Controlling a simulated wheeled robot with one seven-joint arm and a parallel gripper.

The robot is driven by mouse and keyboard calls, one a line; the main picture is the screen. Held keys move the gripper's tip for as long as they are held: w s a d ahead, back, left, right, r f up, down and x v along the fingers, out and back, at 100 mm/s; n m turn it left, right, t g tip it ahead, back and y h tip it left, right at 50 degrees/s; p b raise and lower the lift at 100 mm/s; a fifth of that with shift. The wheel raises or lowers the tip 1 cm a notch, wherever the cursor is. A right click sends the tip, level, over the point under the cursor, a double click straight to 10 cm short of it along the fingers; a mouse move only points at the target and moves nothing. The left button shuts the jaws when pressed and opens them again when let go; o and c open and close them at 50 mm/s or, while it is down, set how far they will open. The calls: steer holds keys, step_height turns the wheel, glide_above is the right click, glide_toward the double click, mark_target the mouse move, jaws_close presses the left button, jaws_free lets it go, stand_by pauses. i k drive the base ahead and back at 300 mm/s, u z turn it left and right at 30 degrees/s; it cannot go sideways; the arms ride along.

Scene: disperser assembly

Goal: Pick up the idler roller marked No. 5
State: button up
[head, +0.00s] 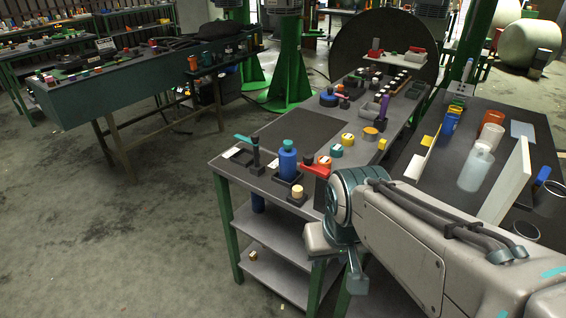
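A row of short rollers with pale marks on top stands on the grey workbench (228,166): an orange-red one (325,161), a teal one (336,151), a yellow one (347,139) and a gold one (370,134). Their numbers are too small to read, so I cannot tell which is No. 5. The orange-red one is by a red holder (315,171). My arm reaches in from the lower right. My gripper (352,272) appears to hang low at the bench's front edge, partly hidden by my arm; its fingers are unclear.
A blue bottle (288,165) and a dark upright post (255,152) stand near the front left corner. A pale cylinder on a black block (297,191) is close to my arm. A dark mat area (300,133) is clear. A second table with containers (475,168) lies right.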

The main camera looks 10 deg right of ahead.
mark_target(288, 161)
steer(key=u, duration=0.9)
steer(key=i, duration=0.65)
steer(key=z, duration=1.2)
